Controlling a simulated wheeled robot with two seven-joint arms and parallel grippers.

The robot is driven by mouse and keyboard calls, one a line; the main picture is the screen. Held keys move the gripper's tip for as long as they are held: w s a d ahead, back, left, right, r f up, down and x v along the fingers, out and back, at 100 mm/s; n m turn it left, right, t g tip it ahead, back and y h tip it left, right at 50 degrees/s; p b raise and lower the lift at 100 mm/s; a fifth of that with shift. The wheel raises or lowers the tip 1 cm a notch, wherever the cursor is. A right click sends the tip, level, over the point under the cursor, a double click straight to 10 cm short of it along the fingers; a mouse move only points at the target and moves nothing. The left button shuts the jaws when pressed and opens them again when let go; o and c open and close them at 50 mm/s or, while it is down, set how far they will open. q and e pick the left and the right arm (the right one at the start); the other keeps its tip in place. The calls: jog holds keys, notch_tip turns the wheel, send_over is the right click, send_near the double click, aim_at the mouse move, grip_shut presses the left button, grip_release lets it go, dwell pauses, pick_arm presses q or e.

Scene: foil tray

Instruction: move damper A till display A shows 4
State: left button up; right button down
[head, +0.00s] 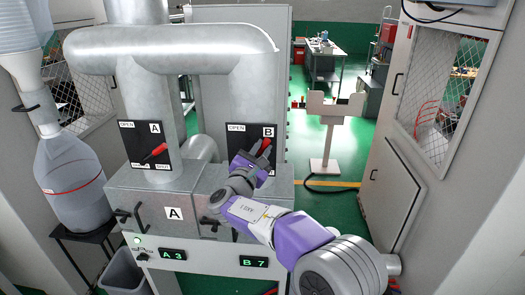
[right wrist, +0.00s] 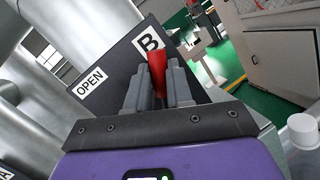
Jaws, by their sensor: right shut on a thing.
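Damper A's red handle (head: 155,152) lies on a black plate marked A and OPEN, on the left duct. It slants, with its right end higher, and nothing touches it. Display A (head: 172,254) reads 3 in green. My right gripper (head: 258,157) is at the black plate marked B, shut on damper B's red handle (head: 265,146). The right wrist view shows this red handle (right wrist: 158,72) between the two grey fingers. Display B (head: 253,261) reads 7. My left gripper is not in view.
Silver ducts (head: 170,50) rise behind the plates. A grey box marked A (head: 174,214) with a black handle sits below plate A. A clear bottle (head: 72,180) stands at the left. A white stand (head: 327,150) is behind at the right.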

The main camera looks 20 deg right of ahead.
jog(key=c, duration=1)
grip_release()
jog(key=b+v, duration=0.1)
jog(key=v, duration=0.6)
jog(key=shift+s+a, duration=0.25)
